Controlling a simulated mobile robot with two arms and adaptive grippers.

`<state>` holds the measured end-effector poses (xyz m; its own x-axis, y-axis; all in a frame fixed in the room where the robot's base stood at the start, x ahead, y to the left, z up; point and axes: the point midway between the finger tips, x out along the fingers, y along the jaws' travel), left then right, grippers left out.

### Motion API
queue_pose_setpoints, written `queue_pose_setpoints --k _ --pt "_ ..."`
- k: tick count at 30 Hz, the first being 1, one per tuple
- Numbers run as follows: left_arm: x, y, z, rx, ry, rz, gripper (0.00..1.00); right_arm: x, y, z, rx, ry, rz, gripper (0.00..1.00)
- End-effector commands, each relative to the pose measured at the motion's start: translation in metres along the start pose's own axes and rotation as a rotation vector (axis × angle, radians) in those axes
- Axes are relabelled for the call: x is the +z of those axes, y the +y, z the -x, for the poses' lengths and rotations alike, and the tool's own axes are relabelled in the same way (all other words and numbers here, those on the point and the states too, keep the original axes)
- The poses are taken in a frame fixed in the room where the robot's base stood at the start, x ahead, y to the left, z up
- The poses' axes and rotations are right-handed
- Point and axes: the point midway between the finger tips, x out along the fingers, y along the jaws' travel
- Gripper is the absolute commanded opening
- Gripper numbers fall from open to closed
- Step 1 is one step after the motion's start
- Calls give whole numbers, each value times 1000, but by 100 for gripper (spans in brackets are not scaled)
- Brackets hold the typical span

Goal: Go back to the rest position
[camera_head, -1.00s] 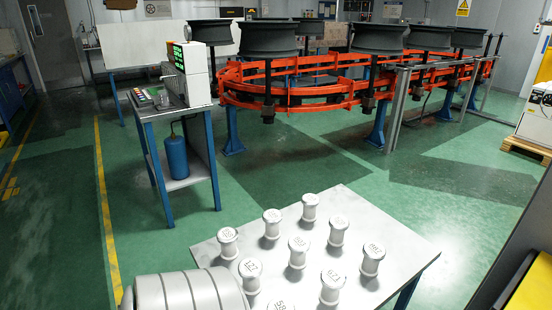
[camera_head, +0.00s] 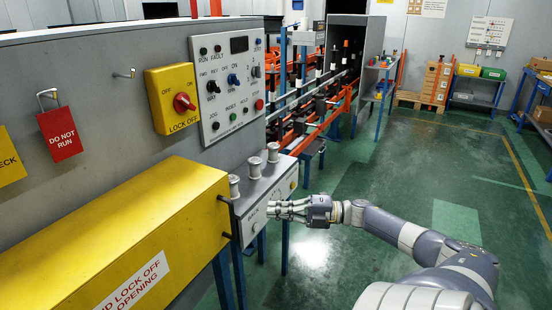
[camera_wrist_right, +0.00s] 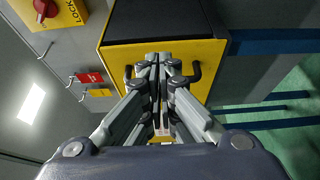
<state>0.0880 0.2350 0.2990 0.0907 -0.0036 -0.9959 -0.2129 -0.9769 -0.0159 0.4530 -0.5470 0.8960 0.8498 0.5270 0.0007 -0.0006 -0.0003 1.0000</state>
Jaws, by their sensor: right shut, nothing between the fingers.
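My right gripper (camera_head: 285,209) is shut and empty. In the head view it points left, in front of the grey shelf (camera_head: 262,197) beside the yellow machine cover. Several pale spindles stand upright on that shelf, the nearest one (camera_head: 234,187) at its left end. In the right wrist view the right gripper (camera_wrist_right: 160,62) shows its fingers drawn together, with the yellow end panel (camera_wrist_right: 215,70) behind them. Whether it touches anything there I cannot tell. My left gripper is not in view.
A yellow cover (camera_head: 130,240) fills the lower left. Above the shelf is a control panel (camera_head: 228,85) with a yellow lock-off switch (camera_head: 172,98). A red tag (camera_head: 60,134) hangs at left. Green floor (camera_head: 390,170) is clear to the right of the machine.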

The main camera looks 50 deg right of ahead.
Motion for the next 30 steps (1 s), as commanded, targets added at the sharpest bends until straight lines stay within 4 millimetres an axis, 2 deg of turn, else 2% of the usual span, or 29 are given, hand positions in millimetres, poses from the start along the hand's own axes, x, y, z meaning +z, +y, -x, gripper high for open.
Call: queue_pose_setpoints --k 4,13,15,17,20,23,24,26,27,30 --pt "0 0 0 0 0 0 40 -1 -1 14 -2 0 -1 0" --pt "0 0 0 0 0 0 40 -1 -1 18 -1 -1 -2 0" --pt "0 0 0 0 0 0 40 2 -8 20 -4 -24 -20 0" --pt "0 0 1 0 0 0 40 7 -23 25 -10 -72 -59 0" --pt "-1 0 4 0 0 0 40 17 -70 41 -31 -211 -175 0" --pt "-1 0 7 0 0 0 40 21 -138 62 -69 -393 -338 0" --pt "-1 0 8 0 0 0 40 18 -168 71 -90 -464 -406 0" --pt "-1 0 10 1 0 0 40 10 -211 84 -121 -565 -504 0" --pt "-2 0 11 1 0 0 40 1 -240 92 -144 -626 -567 0" --pt "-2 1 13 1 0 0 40 -30 -308 109 -209 -768 -720 0"
